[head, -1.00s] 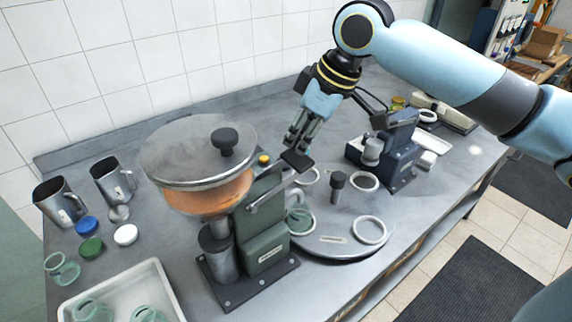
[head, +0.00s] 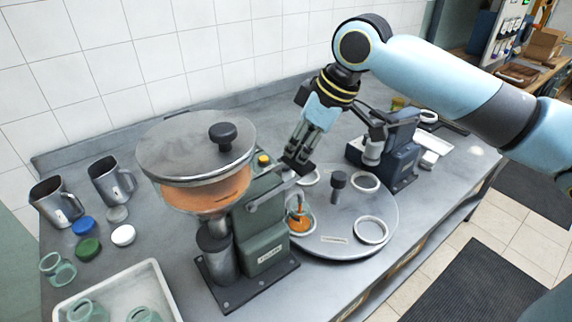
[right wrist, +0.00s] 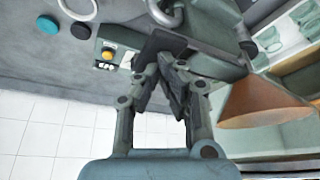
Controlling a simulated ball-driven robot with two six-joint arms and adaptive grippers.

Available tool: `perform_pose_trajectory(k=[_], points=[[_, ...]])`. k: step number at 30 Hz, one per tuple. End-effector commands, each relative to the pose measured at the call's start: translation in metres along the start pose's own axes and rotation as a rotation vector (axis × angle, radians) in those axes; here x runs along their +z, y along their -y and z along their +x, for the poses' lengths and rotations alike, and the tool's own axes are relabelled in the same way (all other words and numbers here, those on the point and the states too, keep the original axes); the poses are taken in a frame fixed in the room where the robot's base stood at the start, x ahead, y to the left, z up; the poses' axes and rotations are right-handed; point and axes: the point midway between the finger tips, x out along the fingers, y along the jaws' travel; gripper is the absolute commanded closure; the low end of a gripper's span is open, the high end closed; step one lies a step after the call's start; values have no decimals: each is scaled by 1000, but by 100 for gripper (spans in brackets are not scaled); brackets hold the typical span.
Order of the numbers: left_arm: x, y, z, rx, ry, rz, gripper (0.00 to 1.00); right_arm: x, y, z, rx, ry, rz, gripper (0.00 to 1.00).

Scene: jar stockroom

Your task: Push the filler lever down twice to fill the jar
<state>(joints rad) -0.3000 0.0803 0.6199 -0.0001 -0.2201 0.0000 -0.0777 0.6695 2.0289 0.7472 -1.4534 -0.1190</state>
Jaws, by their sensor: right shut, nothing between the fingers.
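The green filler (head: 265,245) stands on the bench with a lidded hopper (head: 200,200) of orange filling. Its metal lever (head: 268,196) slants up to the right and ends in a dark paddle. In the right wrist view the paddle (right wrist: 160,42) lies just beyond my fingertips. A green-tinted glass jar (head: 309,226) stands beside the filler on the round turntable (head: 340,243), with orange filling inside. My right gripper (head: 294,162) is shut and empty, its tips at the paddle. I cannot tell whether they touch it. My left gripper is out of view.
White rings mark places on the turntable around a dark center knob (head: 338,181). A blue-grey machine (head: 395,150) stands behind it. Metal jugs (head: 110,182), colored lids (head: 88,248) and a white tray (head: 155,275) with jars are at left.

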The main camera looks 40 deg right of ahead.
Motion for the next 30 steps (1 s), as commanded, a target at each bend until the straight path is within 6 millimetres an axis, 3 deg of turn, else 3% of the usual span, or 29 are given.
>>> perform_pose_trajectory(k=[30], points=[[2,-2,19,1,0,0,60,17,-3,34,-1,2,2,100]])
